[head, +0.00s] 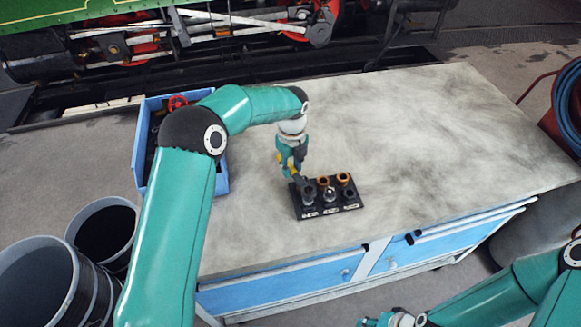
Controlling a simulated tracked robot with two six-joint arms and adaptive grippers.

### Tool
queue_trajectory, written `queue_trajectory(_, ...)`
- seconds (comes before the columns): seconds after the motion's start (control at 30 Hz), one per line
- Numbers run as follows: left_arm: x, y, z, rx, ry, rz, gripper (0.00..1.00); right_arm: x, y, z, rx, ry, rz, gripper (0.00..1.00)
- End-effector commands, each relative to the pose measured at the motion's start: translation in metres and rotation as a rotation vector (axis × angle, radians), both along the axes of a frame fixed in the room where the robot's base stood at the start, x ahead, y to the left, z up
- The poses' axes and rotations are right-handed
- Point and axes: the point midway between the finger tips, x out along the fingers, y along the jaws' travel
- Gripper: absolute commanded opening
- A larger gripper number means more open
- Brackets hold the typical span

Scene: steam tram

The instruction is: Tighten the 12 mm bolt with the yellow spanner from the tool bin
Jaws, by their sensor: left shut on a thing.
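My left gripper (293,172) is shut on a yellow-handled tool, most likely the yellow spanner (285,160); the fingers hide much of it. It points down at the left end of a black bolt block (325,210). The block carries several upright bolts, some grey and some with orange-brown tops, above white labels too small to read. The tool's lower end is close to the front-left bolt (308,198); I cannot tell whether they touch. The blue tool bin (222,183) is partly hidden behind my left arm. My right gripper (375,321) is at the bottom edge, partly cut off.
The block stands on a grey worktop (430,130) with blue drawers (300,290) below. The worktop is clear to the right. A red handwheel (177,103) shows in the bin. Dark buckets (100,232) stand at left, a hose reel (567,110) at right.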

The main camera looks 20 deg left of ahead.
Motion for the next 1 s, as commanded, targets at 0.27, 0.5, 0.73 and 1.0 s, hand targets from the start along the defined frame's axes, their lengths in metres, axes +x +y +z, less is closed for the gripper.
queue_trajectory(0.27, 0.001, 0.0, 0.004, 0.0, -0.002, 0.0, 0.0, 0.0, 0.0, 0.0, 0.0, 0.0, 0.0, 0.4)
queue_trajectory(0.5, 0.001, 0.0, 0.012, -0.001, -0.003, 0.0, 0.0, 0.0, 0.0, 0.0, 0.0, 0.0, 0.0, 0.4)
queue_trajectory(0.73, 0.001, 0.0, 0.024, -0.001, -0.003, 0.0, 0.0, 0.0, 0.0, 0.0, 0.0, 0.0, 0.0, 0.4)
queue_trajectory(1.0, 0.0, 0.0, 0.034, -0.001, -0.002, 0.0, 0.0, 0.0, 0.0, 0.0, 0.0, 0.0, 0.0, 0.4)
